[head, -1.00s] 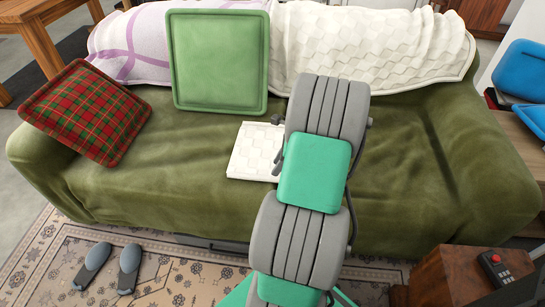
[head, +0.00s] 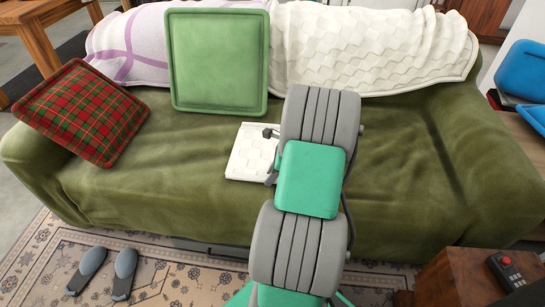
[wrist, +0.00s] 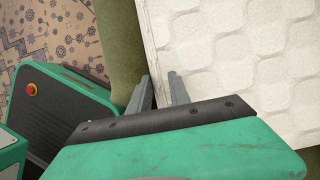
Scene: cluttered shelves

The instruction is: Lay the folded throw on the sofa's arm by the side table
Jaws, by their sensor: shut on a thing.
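The folded throw (head: 248,158) is a flat, cream, quilted square lying on the green sofa's (head: 190,200) seat, left of my arm. Its right side is hidden behind my arm. In the wrist view the throw (wrist: 245,60) fills the upper right. My gripper (wrist: 161,78) is shut on the throw's edge, one finger on each side. In the head view the gripper is mostly hidden by my arm. The sofa's right arm (head: 492,165) is bare green fabric. A wooden side table (head: 440,277) stands in front of it, at the lower right.
A red plaid cushion (head: 80,112) and a green cushion (head: 217,60) rest on the sofa. A white quilted cover (head: 375,50) drapes over its back. A phone-like device (head: 505,270) is on the side table. Grey slippers (head: 125,273) lie on the rug. The right seat is clear.

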